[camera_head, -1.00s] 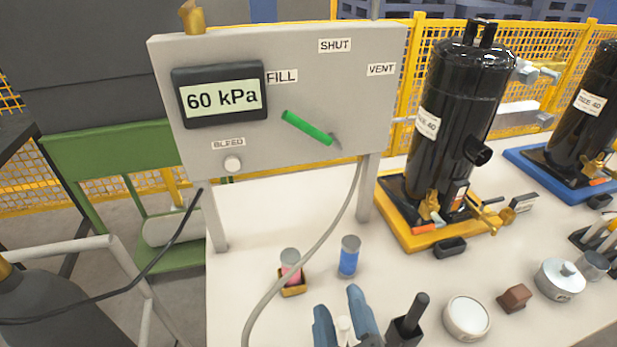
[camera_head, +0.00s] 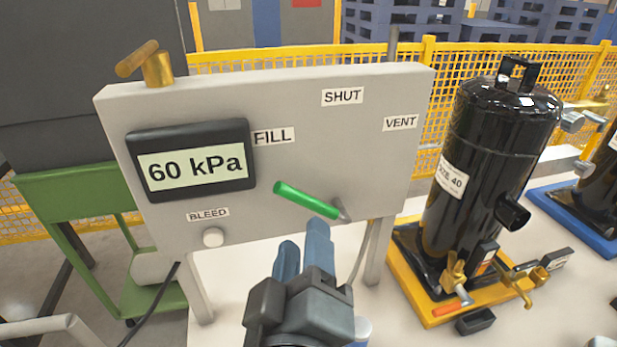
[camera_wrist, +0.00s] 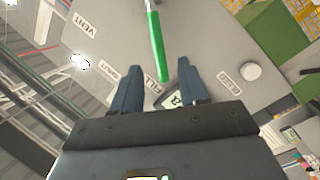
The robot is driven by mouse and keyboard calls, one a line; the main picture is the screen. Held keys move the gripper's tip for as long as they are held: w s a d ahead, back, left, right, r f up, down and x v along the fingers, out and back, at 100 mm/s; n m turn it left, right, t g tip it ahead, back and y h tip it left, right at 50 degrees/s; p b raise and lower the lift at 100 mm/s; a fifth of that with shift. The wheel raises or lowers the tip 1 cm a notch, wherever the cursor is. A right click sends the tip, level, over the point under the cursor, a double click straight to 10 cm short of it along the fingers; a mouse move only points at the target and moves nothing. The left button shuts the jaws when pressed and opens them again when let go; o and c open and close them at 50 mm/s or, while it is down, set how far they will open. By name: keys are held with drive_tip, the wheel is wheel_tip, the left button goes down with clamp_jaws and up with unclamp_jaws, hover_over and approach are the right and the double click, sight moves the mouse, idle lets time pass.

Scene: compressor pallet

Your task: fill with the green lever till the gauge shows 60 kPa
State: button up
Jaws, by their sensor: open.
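The green lever (camera_head: 308,199) is on the grey panel (camera_head: 330,150). Its free end points left and slightly up, toward the FILL label (camera_head: 273,137). The gauge (camera_head: 194,168) reads 60 kPa. My gripper (camera_head: 303,237) is open and empty, in front of the panel and just below the lever in the head view. In the wrist view, the lever (camera_wrist: 156,45) comes down from the top edge, its tip ahead of the gap between the fingers (camera_wrist: 156,85). No contact shows. The gauge (camera_wrist: 174,101) is partly hidden by a finger there.
A SHUT label (camera_head: 342,97), a VENT label (camera_head: 400,122) and a BLEED knob (camera_head: 213,237) are on the panel. A black compressor (camera_head: 484,160) stands on a yellow tray (camera_head: 408,283) to the right. A yellow fence (camera_head: 300,60) runs behind.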

sight(306, 206)
drive_tip(key=shift+w+d+p, duration=0.1)
drive_tip(key=shift+w+p, duration=0.75)
drive_tip(key=shift+w, duration=3.4)
drive_tip(key=shift+c, duration=0.4)
clamp_jaws()
